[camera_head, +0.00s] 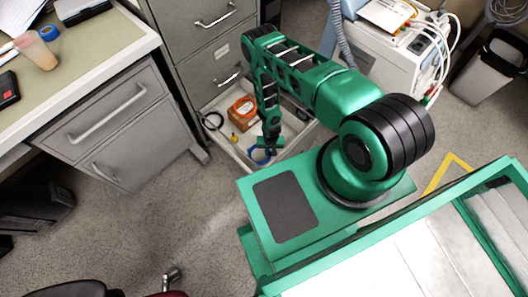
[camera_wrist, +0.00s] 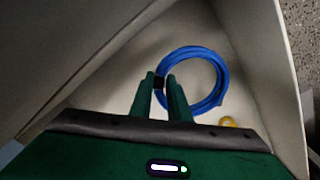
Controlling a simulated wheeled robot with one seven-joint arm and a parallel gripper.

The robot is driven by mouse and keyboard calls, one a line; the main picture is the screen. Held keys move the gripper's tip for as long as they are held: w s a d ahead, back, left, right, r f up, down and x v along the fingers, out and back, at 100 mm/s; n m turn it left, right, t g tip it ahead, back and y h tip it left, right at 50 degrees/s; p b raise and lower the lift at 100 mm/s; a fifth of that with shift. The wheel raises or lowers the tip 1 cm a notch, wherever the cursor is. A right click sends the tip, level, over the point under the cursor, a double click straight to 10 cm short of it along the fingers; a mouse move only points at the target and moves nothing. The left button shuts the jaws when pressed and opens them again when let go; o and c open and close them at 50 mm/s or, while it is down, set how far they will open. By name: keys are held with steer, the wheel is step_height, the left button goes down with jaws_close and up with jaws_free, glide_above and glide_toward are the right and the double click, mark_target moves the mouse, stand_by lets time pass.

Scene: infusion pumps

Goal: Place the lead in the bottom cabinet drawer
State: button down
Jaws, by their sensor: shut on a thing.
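The lead (camera_wrist: 222,80) is a coiled blue cable. In the wrist view my gripper (camera_wrist: 161,84) is shut on the left side of its coil. In the head view the blue lead (camera_head: 259,158) shows under my gripper (camera_head: 268,147), partly hidden by it. The bottom cabinet drawer (camera_head: 224,148) is pulled open, and the lead is inside its walls near the front end. The drawer's pale wall (camera_wrist: 277,60) also shows in the wrist view. I cannot tell whether the coil touches the drawer floor.
The drawer also holds an orange-brown box (camera_head: 243,113), a black ring (camera_head: 213,121) and a small yellow item (camera_head: 234,137). A desk (camera_head: 105,115) stands left of the grey cabinet (camera_head: 195,45). A white machine (camera_head: 385,55) stands to the right.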

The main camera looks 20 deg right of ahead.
steer(key=shift+f, duration=2.95)
steer(key=c, duration=1.7)
jaws_free()
steer(key=shift+r, duration=0.1)
